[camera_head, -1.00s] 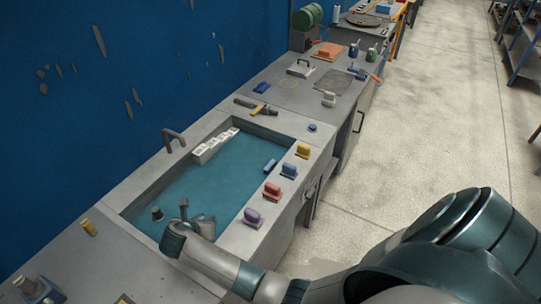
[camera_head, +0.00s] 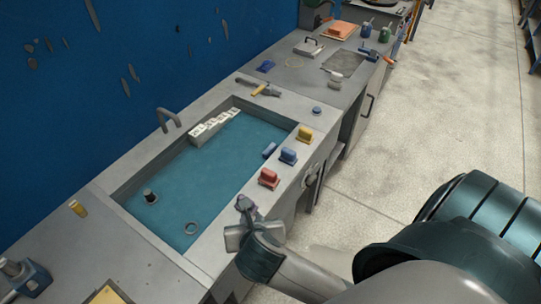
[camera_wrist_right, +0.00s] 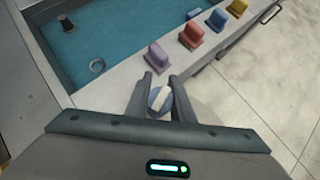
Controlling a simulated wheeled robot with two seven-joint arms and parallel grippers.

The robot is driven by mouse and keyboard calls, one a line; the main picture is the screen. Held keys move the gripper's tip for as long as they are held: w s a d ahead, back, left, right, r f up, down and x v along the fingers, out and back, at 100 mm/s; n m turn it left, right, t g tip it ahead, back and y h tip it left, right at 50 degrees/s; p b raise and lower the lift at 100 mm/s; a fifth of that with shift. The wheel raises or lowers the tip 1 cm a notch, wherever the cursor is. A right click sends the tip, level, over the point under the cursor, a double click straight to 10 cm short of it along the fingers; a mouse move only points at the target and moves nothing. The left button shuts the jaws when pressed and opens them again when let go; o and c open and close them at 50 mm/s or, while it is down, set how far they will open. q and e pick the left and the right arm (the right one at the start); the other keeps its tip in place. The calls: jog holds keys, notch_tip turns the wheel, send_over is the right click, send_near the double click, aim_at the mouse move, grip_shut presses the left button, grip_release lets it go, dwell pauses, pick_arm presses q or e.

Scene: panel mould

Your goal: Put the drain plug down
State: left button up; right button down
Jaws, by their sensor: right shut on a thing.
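My right gripper (camera_head: 241,226) is over the sink's front ledge at the near end. In the right wrist view, its two fingers (camera_wrist_right: 161,84) are shut on a round blue and white piece, which I take to be the drain plug (camera_wrist_right: 160,99). The plug is hidden in the head view. I cannot tell whether it touches the ledge (camera_wrist_right: 118,92). My left gripper is out of view.
A purple block (camera_wrist_right: 158,56) stands just beyond the fingers. Red (camera_head: 268,178), blue (camera_head: 288,156) and yellow (camera_head: 305,134) blocks line the same ledge. A dark cylinder (camera_head: 150,197) stands in the basin. The floor (camera_head: 420,130) lies beyond the front edge.

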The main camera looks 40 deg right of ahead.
jog(key=shift+s+d+r, duration=0.1)
jog(key=shift+s+r, duration=0.2)
jog(key=shift+s, duration=0.15)
jog(key=w+a+f+p, duration=0.1)
jog(key=w+a+f, duration=0.1)
jog(key=w, duration=0.1)
jog(key=w+a+f, duration=0.2)
jog(key=w, duration=0.1)
jog(key=w+a+f+p, duration=0.1)
jog(key=w+a+f, duration=0.1)
jog(key=w+f, duration=0.1)
jog(key=shift+w+a+p, duration=0.3)
jog(key=shift+a, duration=0.1)
jog(key=shift+f+p, duration=0.6)
jog(key=shift+f, duration=1.45)
jog(key=shift+f, duration=0.1)
